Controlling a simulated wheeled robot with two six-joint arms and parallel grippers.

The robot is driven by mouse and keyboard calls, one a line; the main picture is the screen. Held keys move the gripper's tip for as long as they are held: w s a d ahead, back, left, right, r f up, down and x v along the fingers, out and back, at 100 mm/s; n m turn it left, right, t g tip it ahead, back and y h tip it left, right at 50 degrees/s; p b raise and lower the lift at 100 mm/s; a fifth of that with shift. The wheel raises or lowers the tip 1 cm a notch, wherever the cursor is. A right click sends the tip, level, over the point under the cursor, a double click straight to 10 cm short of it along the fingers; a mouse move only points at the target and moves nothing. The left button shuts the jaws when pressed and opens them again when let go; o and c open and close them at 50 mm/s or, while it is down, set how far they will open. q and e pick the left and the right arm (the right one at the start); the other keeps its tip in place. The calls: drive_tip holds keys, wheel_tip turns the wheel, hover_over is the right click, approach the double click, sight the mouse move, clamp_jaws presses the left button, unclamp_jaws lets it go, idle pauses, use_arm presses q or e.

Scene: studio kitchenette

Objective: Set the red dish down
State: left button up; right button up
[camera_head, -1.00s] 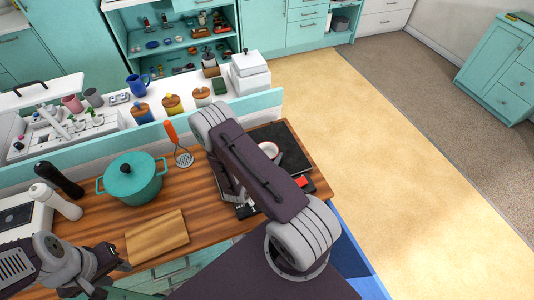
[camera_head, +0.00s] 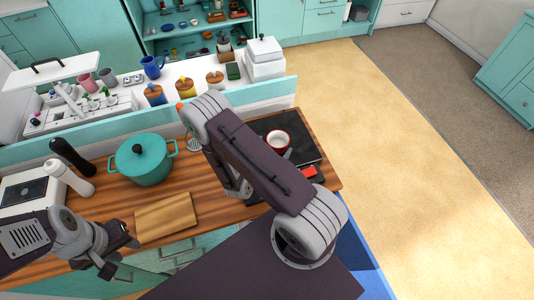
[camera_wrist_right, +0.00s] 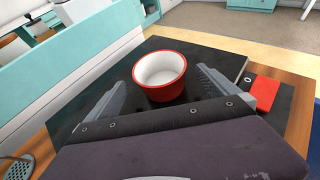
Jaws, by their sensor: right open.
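The red dish (camera_head: 277,141), white inside, stands upright on a black slab (camera_head: 303,147) at the right end of the wooden counter. In the right wrist view the dish (camera_wrist_right: 160,76) sits between the spread fingers of my right gripper (camera_wrist_right: 162,80). The fingers are open, with a visible gap on the left and a narrower one on the right. In the head view my right arm hides most of that gripper. My left gripper (camera_head: 120,254) looks open and empty, in front of the counter near the cutting board.
A red block (camera_wrist_right: 263,90) lies at the slab's right edge. A teal pot (camera_head: 143,160), a cutting board (camera_head: 166,218), and a white and a black bottle stand left on the counter (camera_head: 110,195). A raised teal panel (camera_head: 50,149) runs behind.

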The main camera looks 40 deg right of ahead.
drive_tip(key=v, duration=0.7)
drive_tip(key=shift+s+a+r, duration=0.1)
drive_tip(key=shift+s+a, duration=0.1)
drive_tip(key=shift+s+d+r, duration=0.2)
drive_tip(key=shift+d, duration=0.05)
drive_tip(key=s+r+m+g+y, duration=0.35)
drive_tip(key=s+m+g, duration=0.55)
drive_tip(key=s+m, duration=0.3)
drive_tip(key=w+a+r+m+t+y, duration=0.4)
drive_tip(key=w+a+m+y, duration=0.2)
drive_tip(key=a+m, duration=0.5)
drive_tip(key=y, duration=0.2)
drive_tip(key=shift+r+m+y, duration=0.2)
drive_tip(key=shift+m+y, duration=0.1)
drive_tip(key=shift+y, duration=0.05)
drive_tip(key=shift+w+a, duration=0.1)
